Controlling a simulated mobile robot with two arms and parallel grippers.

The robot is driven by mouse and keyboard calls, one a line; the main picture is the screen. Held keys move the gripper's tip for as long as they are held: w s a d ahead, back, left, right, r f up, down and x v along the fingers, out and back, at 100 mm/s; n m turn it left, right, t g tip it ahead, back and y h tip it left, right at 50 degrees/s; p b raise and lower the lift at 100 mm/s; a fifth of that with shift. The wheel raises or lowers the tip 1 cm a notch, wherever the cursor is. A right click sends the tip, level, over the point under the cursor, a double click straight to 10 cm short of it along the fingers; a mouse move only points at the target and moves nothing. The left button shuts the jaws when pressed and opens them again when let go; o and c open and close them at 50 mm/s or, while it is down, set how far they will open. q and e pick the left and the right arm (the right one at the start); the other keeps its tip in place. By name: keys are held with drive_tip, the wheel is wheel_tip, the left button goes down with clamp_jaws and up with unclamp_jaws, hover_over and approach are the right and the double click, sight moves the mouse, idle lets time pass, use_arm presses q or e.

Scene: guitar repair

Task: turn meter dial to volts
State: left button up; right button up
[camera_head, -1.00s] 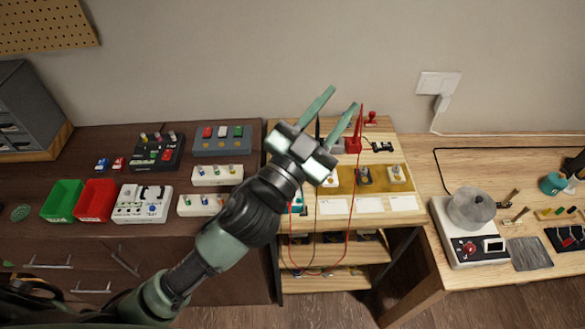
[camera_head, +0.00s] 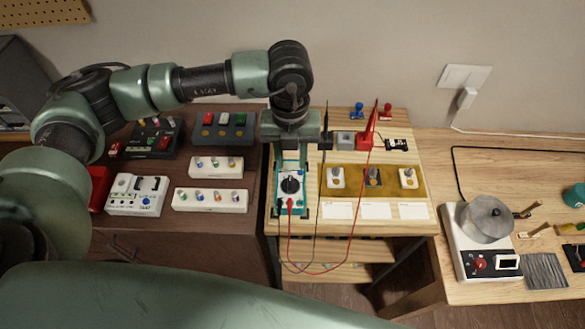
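The meter (camera_head: 291,203) is a teal-edged device with a white face, lying near the left edge of the light wooden bench top. Its round black dial (camera_head: 290,184) sits in the middle of the face. The direction of the dial's mark is too small to read. My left gripper (camera_head: 290,156) points down over the meter's far end, just beyond the dial in the picture. Its green fingers look spread apart with nothing between them. The gripper body hides part of the meter's far end. I cannot tell whether the fingers touch it. My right gripper is not in view.
Red and black leads hang from the meter over the bench's front edge, by a black probe (camera_head: 324,125) and red probe (camera_head: 373,128). A brass-coloured tray (camera_head: 355,190) lies to the right. White pedal-like boxes (camera_head: 210,200) stand to the left.

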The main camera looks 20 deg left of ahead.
sight(290, 181)
use_arm(q)
drive_tip(key=shift+a+f, duration=0.2)
drive_tip(key=shift+f, duration=0.05)
wheel_tip(290, 181, down, 6)
drive_tip(key=shift+s+f+p, duration=0.1)
drive_tip(key=shift+p, duration=1.05)
drive_tip(key=shift+d+f, duration=0.1)
drive_tip(key=shift+f, duration=0.35)
clamp_jaws()
